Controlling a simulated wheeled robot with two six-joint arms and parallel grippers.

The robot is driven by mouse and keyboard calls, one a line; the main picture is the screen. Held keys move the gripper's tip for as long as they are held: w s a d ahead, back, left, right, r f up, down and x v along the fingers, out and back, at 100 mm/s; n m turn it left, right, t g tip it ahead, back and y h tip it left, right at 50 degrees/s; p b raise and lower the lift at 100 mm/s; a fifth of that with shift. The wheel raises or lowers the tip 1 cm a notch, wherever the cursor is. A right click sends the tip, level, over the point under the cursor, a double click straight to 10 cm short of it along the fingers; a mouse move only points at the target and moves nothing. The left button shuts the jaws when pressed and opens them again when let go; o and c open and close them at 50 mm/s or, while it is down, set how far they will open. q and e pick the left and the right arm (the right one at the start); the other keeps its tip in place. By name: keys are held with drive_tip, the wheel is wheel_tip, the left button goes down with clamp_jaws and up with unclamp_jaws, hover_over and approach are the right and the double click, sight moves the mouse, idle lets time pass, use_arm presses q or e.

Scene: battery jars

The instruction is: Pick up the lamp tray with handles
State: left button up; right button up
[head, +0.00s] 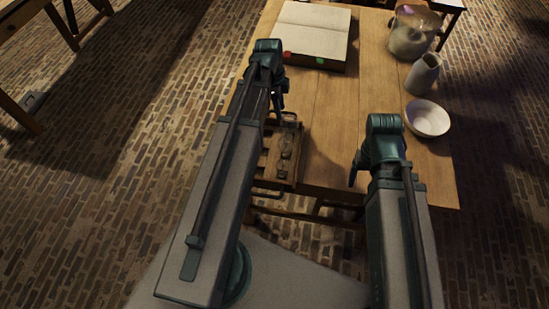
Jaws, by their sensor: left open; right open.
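The lamp tray (294,164) is a brown wooden tray with dark handles, at the table's near left edge in the head view. Several small dark items lie in it, and my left arm hides its left part. My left gripper (279,101) points down by the tray's far end, close to the far handle; I cannot tell whether they touch. It is open. My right gripper (355,172) is open, pointing down over the table's near part, to the right of the tray and apart from it. Its fingers show only in part.
The wooden table (335,115) has clear space in its middle. An open book (313,32) lies at the back. A glass jar (413,38), a grey jug (422,75) and a white bowl (427,119) stand along the right side. Brick floor surrounds the table.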

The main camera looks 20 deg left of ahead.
use_arm(q)
drive_tip(key=shift+s+d+f+b, duration=0.1)
drive_tip(key=shift+d+f+b, duration=0.05)
drive_tip(key=shift+f+b, duration=1.2)
drive_tip(key=shift+s+d+f+b, duration=0.1)
drive_tip(key=shift+f+b, duration=1.15)
drive_tip(key=shift+b, duration=0.05)
clamp_jaws()
drive_tip(key=shift+r, duration=0.1)
